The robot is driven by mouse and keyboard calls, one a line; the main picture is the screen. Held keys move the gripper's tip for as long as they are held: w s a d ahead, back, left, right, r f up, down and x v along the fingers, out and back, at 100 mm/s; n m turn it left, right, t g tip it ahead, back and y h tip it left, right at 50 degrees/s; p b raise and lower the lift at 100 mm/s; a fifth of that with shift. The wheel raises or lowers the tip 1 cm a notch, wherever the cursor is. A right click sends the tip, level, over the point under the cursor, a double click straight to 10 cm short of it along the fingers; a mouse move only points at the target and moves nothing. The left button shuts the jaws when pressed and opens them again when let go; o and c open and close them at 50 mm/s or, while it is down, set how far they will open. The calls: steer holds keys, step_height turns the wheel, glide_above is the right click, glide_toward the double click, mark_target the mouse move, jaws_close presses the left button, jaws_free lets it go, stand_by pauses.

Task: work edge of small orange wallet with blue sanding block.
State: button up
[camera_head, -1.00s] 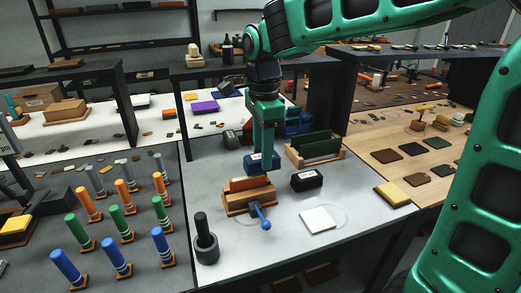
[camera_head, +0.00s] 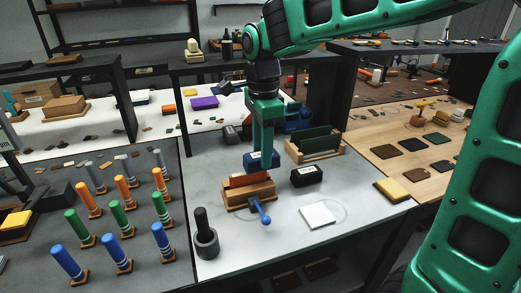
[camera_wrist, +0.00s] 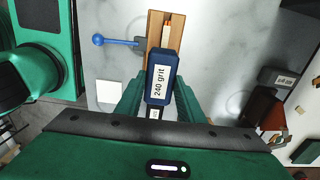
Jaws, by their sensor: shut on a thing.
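The small orange wallet (camera_head: 250,180) stands edge-up in a wooden clamp (camera_head: 236,202) with a blue handle (camera_head: 260,212). In the wrist view a thin strip of the wallet's edge (camera_wrist: 166,31) shows along the clamp (camera_wrist: 152,29). My gripper (camera_head: 264,152) points down and is shut on the blue sanding block (camera_head: 264,163), which is labelled "240 grit" in the wrist view (camera_wrist: 161,82). The block is at the far end of the wallet and hides part of the clamp. I cannot tell whether block and wallet touch.
A black labelled block (camera_head: 307,177) stands right of the clamp. A wooden rack (camera_head: 325,155) with green pieces is behind it. A white square (camera_head: 318,215) lies in front, and a dark mortar (camera_head: 206,243) stands at front left. Bare tabletop lies between them.

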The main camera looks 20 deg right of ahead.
mark_target(249, 157)
steer(key=shift+f, duration=0.45)
stand_by(0.8)
steer(key=shift+s+a, duration=0.15)
steer(key=shift+a, duration=1.7)
steer(key=shift+s+a, duration=0.1)
steer(key=shift+a, duration=1.75)
steer(key=shift+d, duration=1.9)
steer(key=shift+w+d, duration=0.15)
steer(key=shift+d, duration=0.8)
steer(key=shift+w+d, duration=0.1)
steer(key=shift+d, duration=0.8)
